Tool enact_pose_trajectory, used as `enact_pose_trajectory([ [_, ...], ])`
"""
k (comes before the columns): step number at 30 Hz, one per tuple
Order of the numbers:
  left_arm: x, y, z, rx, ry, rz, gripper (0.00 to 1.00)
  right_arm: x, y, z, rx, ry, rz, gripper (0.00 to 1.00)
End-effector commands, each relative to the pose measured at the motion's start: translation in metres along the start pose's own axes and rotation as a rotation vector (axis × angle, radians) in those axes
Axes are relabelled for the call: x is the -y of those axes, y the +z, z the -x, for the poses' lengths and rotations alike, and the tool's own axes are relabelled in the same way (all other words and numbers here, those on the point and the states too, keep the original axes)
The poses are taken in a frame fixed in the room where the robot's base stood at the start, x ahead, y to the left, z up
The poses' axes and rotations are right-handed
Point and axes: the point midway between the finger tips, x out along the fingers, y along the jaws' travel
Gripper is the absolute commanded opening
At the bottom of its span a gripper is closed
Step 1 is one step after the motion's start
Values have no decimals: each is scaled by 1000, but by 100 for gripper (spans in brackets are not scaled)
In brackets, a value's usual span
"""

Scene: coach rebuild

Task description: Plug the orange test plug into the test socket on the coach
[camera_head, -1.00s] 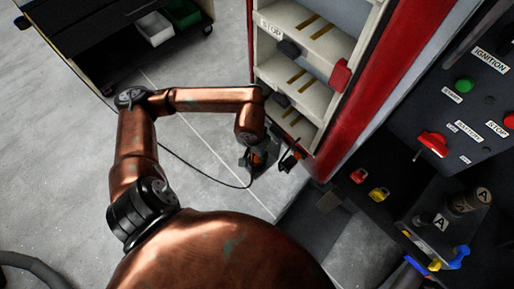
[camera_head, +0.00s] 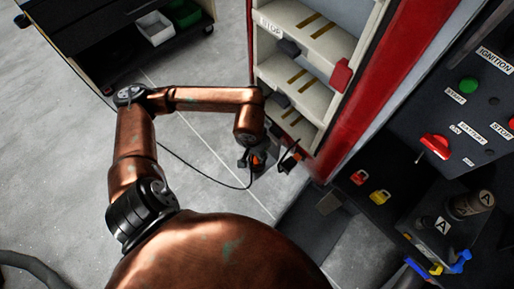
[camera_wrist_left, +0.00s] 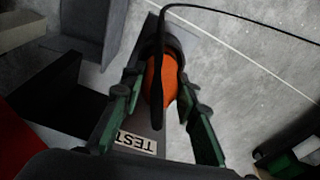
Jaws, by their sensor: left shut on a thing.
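My left gripper (camera_head: 258,160) is low beside the foot of the open coach steps. It is shut on the orange test plug (camera_wrist_left: 168,78), which sits between the green-padded fingers in the left wrist view. A black cable (camera_wrist_left: 230,17) runs from the plug, and in the head view it trails left over the floor. A label reading TEST (camera_wrist_left: 136,142) sits on a grey plate behind the fingers. A dark rounded part shows around the plug's far end; I cannot tell whether this is the test socket or whether the plug touches it. My right gripper is not in view.
The pale coach steps (camera_head: 315,45) and red door post (camera_head: 355,95) stand right of the gripper. A dark control panel (camera_head: 480,120) with a red lever (camera_head: 435,143) is at the right. A workbench with bins (camera_head: 155,28) stands at the upper left. Grey floor lies open between.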

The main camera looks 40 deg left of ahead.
Motion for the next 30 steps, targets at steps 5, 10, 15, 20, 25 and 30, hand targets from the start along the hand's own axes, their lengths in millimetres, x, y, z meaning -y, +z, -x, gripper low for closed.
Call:
enact_pose_trajectory([
  [5,0,0,-4,0,0,-1,0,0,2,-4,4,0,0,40],
  [10,0,1,-8,0,0,-1,0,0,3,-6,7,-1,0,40],
  [15,0,1,-9,-1,0,0,31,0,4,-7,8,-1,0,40],
  [20,0,1,-8,-1,0,0,35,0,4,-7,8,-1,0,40],
  [25,0,1,-8,0,0,0,35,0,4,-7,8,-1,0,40],
  [30,0,1,4,-2,0,0,35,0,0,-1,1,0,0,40],
])
